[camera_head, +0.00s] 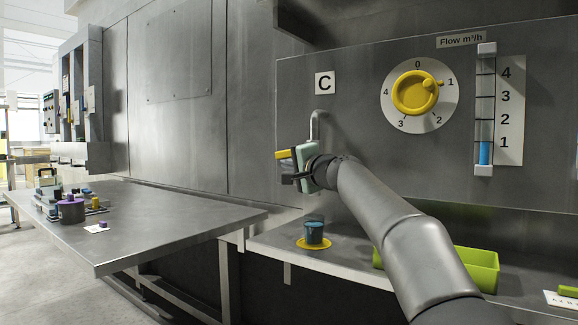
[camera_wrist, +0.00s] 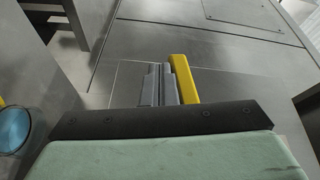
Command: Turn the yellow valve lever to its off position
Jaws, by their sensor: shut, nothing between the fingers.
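The yellow valve lever (camera_head: 283,154) shows as a short bar beside my gripper, below the bent grey pipe (camera_head: 316,122) and the "C" label. In the wrist view the lever (camera_wrist: 182,77) lies just to the right of the closed fingers, very near them; I cannot tell whether they touch. My gripper (camera_head: 284,174) is shut and empty in front of the panel. Its fingers (camera_wrist: 161,84) also show in the wrist view. The lever's pivot and the valve body are hidden behind my gripper.
A glass of blue liquid (camera_head: 314,232) stands on a yellow disc below my gripper. A round yellow dial knob (camera_head: 412,93) and a flow gauge (camera_head: 485,110) are on the panel. A green bin (camera_head: 482,268) sits on the ledge. The left table (camera_head: 165,226) holds several small items.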

